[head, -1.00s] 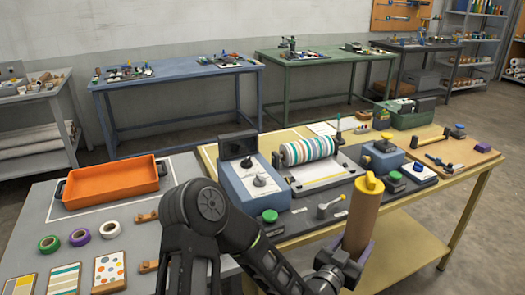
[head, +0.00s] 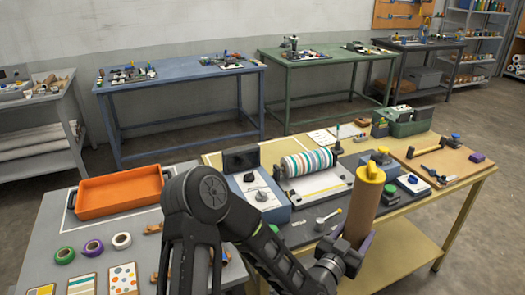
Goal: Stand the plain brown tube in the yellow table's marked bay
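The plain brown tube (head: 361,213) stands nearly upright with a yellow cap (head: 371,173) on top. The height of the tube above the table cannot be told. I cannot make out the marked bay clearly on the yellow table. My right gripper is not in view.
A striped-roller press (head: 308,163) and blue control box (head: 255,196) stand behind my arm. An orange tray (head: 118,192) and tape rolls (head: 92,247) are on the grey table (head: 150,212).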

